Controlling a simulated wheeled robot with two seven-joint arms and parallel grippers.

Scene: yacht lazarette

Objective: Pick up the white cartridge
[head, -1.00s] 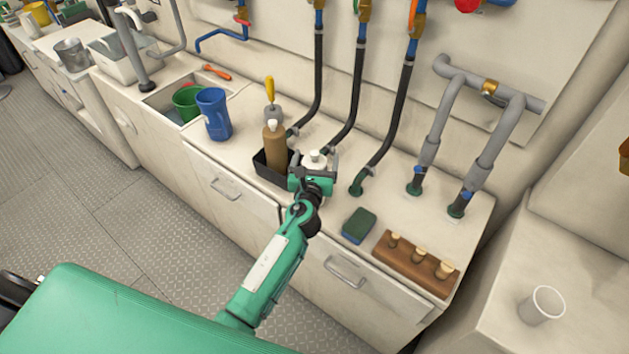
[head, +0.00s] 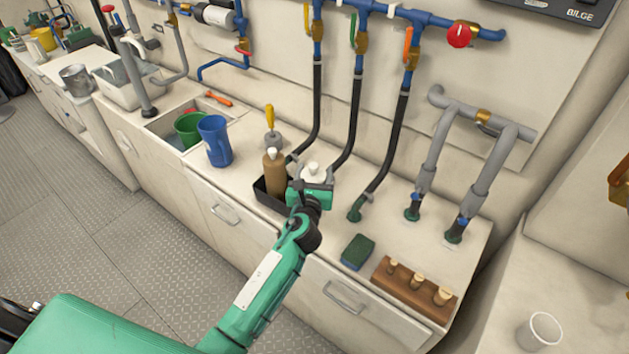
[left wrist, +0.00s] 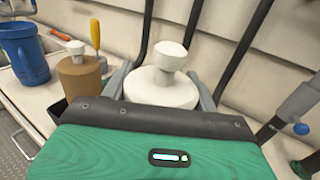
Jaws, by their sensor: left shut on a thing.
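The white cartridge (head: 314,172) has a round body and a knobbed top. It stands upright at the counter, right of a brown bottle (head: 274,172). My left gripper (head: 316,180) is around it, and its body hides the cartridge's lower part in the head view. In the left wrist view the white cartridge (left wrist: 163,85) sits between the two grey fingers, with its knob on top, and the gripper is shut on it. Whether its base touches the counter is hidden. My right gripper is not in view.
The brown bottle stands in a black tray (head: 270,194) close beside my left gripper. Black hoses (head: 347,115) rise behind it. A green sponge (head: 357,252) and a wooden rack (head: 413,287) lie to the right. A blue jug (head: 214,141) stands to the left.

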